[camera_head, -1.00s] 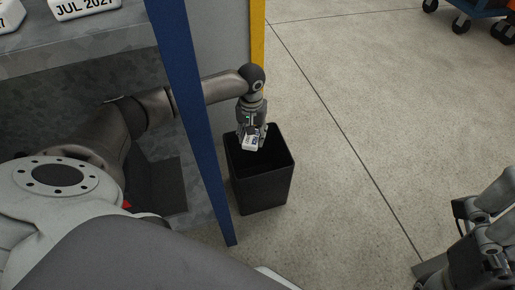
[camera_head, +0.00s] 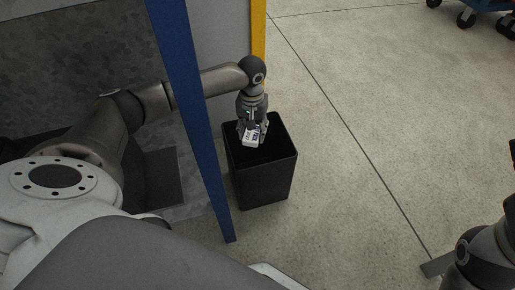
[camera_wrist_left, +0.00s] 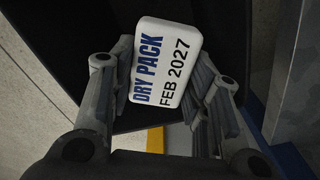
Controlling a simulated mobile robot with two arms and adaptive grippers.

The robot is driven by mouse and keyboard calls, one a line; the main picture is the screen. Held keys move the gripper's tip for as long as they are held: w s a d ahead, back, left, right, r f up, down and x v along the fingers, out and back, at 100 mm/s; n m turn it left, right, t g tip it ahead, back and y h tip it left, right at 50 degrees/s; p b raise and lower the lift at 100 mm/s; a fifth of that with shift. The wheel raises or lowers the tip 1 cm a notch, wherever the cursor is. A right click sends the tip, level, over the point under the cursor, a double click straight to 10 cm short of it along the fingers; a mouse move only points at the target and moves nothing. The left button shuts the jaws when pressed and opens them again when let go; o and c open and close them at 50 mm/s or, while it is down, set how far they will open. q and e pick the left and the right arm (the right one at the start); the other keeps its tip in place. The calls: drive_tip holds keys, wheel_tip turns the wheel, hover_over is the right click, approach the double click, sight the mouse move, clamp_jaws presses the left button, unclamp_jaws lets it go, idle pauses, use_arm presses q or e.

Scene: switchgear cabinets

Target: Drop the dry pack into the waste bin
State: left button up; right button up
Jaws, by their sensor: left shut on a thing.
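The dry pack (camera_head: 251,135) is a small white block. In the left wrist view the dry pack (camera_wrist_left: 163,62) shows the print "DRY PACK FEB 2027". My left gripper (camera_head: 252,130) is shut on it, with one finger on each side, and points down. The waste bin (camera_head: 265,180) is a black, open-topped box on the floor. The gripper and pack are over the bin's opening, near its back left part; how high above the rim is hard to tell. In the left wrist view the bin's dark inside (camera_wrist_left: 85,40) lies behind the pack. My right gripper is not clearly in view.
A blue post (camera_head: 190,110) stands left of the bin, in front of my left arm. A yellow post (camera_head: 258,35) stands behind the gripper. A grey cabinet wall (camera_head: 70,50) is at left. Concrete floor (camera_head: 370,120) is clear at right, with a wheeled cart (camera_head: 480,8) far off.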

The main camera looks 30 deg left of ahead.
use_arm(q)
drive_tip(key=o, duration=1.1)
drive_tip(key=shift+r, duration=0.1)
wheel_tip(320, 180, up, 12)
